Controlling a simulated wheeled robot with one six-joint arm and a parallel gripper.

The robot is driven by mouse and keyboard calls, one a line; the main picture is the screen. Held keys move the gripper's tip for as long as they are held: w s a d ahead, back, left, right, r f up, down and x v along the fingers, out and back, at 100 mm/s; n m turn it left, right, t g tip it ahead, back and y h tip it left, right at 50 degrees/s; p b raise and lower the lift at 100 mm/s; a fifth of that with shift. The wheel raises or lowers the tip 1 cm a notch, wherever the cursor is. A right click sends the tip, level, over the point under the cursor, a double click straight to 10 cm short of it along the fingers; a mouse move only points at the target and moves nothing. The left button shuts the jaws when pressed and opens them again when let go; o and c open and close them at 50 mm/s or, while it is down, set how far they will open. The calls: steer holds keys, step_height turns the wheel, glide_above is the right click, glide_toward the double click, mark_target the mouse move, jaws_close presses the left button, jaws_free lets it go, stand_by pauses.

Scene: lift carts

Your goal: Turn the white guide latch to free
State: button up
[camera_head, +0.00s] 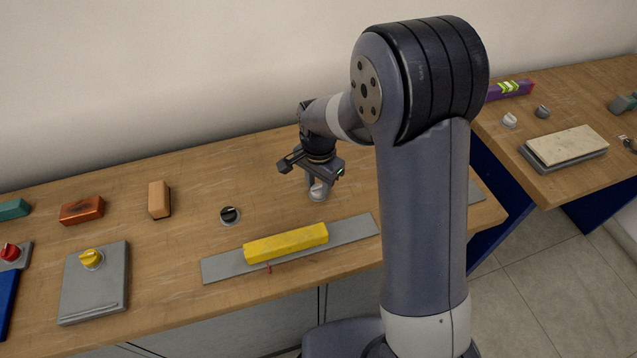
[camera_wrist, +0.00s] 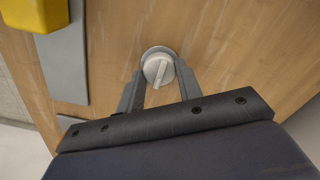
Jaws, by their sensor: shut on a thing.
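The white guide latch (camera_wrist: 157,68) is a round knob with a raised bar, on a grey round base on the wooden bench. In the wrist view the bar is tilted, and the knob sits between my fingertips. My gripper (camera_wrist: 158,85) is shut on the latch, one finger on each side. In the head view my gripper (camera_head: 318,182) points down at the latch (camera_head: 318,192), which it partly hides. The wrist view shows no marks that tell the latch's setting.
A yellow block (camera_head: 285,243) lies on a grey strip (camera_head: 222,267) in front of the latch. A black knob (camera_head: 229,216) stands to the left. A yellow knob on a grey plate (camera_head: 92,290) and several blocks are farther left. A second bench (camera_head: 570,185) stands at the right.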

mark_target(319, 187)
stand_by(0.3)
steer(key=o, duration=1)
steer(key=shift+r, duration=0.1)
step_height(319, 187, up, 11)
steer(key=shift+f, duration=0.2)
step_height(319, 187, down, 11)
steer(key=shift+r, duration=0.15)
stand_by(0.4)
